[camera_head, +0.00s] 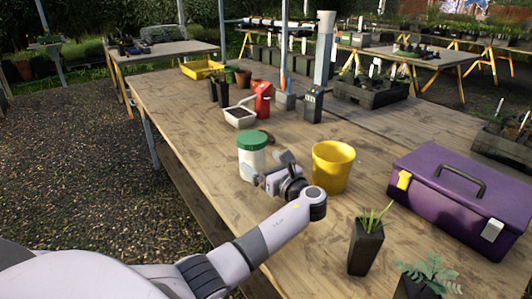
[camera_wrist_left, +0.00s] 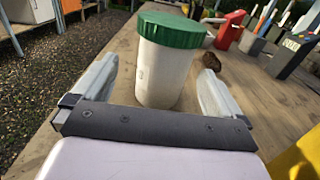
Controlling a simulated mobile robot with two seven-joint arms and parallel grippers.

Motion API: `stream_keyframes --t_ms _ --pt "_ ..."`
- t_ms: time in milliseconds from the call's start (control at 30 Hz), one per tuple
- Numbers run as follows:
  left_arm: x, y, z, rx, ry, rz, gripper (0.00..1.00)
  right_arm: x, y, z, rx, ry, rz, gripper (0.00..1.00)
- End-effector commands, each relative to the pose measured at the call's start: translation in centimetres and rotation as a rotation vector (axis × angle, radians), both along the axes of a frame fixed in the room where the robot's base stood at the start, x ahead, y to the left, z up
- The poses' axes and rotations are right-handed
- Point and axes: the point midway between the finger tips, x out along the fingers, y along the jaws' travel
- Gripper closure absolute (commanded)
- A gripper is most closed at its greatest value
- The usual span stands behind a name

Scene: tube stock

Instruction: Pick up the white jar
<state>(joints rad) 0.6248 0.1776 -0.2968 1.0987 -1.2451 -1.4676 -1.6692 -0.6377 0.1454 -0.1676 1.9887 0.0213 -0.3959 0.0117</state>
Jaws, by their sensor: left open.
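The white jar (camera_head: 252,163) with a green lid stands upright on the wooden table, near its left edge. In the left wrist view the white jar (camera_wrist_left: 162,75) is upright between the two fingers, with clear space on both sides. My left gripper (camera_head: 273,168) is open at the right front side of the jar and hides part of its lower body. Whether the fingertips reach alongside the jar or stop short of it is hard to tell. My right gripper is not in view.
A yellow pot (camera_head: 332,166) stands close to the right of my left gripper. A purple toolbox (camera_head: 463,196) and a potted plant (camera_head: 366,246) are further right and nearer. Behind the jar are a white scoop (camera_head: 240,117), a red can (camera_head: 263,98) and a black box (camera_head: 312,105).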

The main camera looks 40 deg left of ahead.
Motion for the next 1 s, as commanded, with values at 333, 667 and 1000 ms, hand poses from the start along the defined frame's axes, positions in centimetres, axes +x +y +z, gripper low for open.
stream_keyframes --t_ms 333,667,1000 --pt "0.6 2.2 -0.2 0.002 -0.001 0.002 0.0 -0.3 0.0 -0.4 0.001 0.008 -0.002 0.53" --pt "2.0 6.3 -0.7 0.002 -0.001 0.002 0.0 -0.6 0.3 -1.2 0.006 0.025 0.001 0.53" --pt "2.2 6.9 -0.7 0.001 -0.001 0.001 0.06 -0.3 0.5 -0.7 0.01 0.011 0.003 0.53"
